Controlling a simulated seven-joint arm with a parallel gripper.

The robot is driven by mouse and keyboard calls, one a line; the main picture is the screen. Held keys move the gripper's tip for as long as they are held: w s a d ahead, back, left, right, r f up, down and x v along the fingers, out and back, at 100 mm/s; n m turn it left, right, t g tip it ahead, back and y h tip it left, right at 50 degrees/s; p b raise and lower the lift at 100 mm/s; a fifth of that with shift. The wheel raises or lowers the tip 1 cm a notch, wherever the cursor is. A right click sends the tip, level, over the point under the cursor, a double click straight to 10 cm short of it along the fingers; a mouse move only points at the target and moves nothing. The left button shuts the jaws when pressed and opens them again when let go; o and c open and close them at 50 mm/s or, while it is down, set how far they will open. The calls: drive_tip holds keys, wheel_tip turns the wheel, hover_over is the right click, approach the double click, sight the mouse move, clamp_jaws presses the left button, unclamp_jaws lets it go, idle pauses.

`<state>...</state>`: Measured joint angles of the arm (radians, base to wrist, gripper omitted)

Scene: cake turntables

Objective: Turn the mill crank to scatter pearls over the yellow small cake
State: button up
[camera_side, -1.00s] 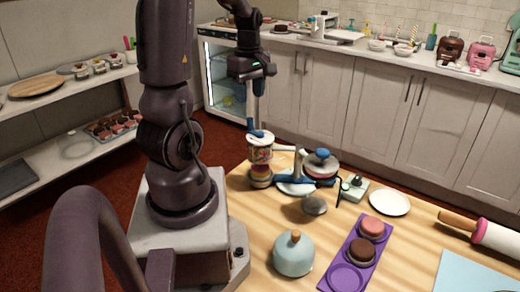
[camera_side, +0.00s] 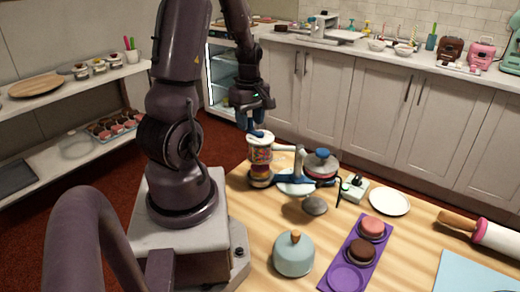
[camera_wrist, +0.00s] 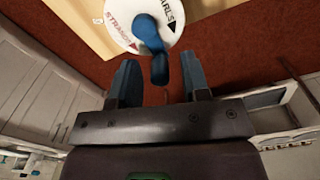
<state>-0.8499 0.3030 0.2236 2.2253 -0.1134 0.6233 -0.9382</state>
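The mill (camera_side: 261,152) stands upright at the table's back left corner, with a clear body of coloured bits and a white top. The white top (camera_wrist: 122,22) bears partly readable lettering and arrow marks in the wrist view. A blue crank (camera_wrist: 150,38) lies across it, its knob end toward me. My gripper (camera_wrist: 160,82) is open, with the knob end between or just beyond its blue fingertips; no grip shows. In the side view my gripper (camera_side: 256,128) is just above the mill top. I cannot make out a yellow small cake for certain.
A blue and white turntable stand (camera_side: 296,187) and a red-and-blue topped device (camera_side: 321,165) stand right of the mill. A purple tray (camera_side: 346,277) holds cakes. A pale blue dome (camera_side: 294,256), white plate (camera_side: 390,202) and rolling pin (camera_side: 495,237) lie nearer or farther right.

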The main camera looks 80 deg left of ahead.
drive_tip(key=c, duration=0.7)
drive_tip(key=shift+o, duration=0.2)
drive_tip(key=shift+w+a, duration=0.35)
drive_tip(key=shift+w, duration=0.35)
drive_tip(key=shift+w+a, duration=0.1)
drive_tip(key=shift+w, duration=0.6)
